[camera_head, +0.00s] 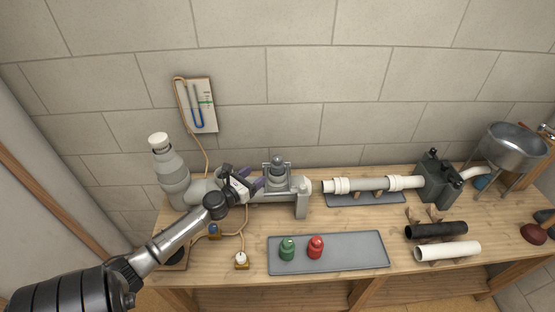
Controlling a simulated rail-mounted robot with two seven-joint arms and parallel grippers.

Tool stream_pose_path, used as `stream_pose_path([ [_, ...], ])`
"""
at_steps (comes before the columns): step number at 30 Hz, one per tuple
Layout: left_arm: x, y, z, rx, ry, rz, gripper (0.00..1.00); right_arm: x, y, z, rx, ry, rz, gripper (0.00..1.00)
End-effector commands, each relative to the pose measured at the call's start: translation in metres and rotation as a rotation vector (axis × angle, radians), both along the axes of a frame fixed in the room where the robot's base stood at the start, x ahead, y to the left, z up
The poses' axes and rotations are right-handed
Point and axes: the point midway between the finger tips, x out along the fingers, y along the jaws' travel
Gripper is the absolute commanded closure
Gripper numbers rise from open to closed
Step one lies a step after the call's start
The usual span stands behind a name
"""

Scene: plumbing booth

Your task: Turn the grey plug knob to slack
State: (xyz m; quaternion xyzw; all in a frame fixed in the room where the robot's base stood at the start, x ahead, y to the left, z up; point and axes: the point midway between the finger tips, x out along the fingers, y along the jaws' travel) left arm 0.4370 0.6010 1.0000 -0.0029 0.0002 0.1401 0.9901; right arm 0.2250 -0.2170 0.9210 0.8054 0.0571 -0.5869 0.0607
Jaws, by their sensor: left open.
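A grey knob (277,160) tops a grey fitting in a metal bracket (278,182) on the bench, near the middle of the head view. It looks like the grey plug's knob; its turn setting is too small to tell. My left gripper (250,180), with purple fingertips, is open just left of the bracket. Its fingers are apart and I see nothing between them. They appear clear of the knob, though the exact gap is hard to judge. My right gripper is not in view.
A grey tray (359,253) at the front holds a green plug (288,248) and a red plug (316,246). A white pipe (368,184) runs right to a dark tank (437,180). A gauge board (197,106) hangs behind.

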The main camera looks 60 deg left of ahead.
Motion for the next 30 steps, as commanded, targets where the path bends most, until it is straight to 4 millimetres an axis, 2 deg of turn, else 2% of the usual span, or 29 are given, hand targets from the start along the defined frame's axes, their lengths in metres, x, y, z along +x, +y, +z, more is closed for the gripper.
stream_pose_path([
  [9,0.057,0.017,0.0,0.005,-0.002,0.0,0.36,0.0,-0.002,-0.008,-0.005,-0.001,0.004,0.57],
  [15,0.088,0.026,0.0,0.004,-0.001,0.0,0.36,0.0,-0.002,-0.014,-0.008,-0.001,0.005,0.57],
  [21,0.108,0.031,0.0,0.005,-0.001,-0.001,0.36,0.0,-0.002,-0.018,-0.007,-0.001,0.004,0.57],
  [30,0.12,0.034,0.0,0.005,0.0,-0.002,0.36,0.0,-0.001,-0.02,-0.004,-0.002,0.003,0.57],
])
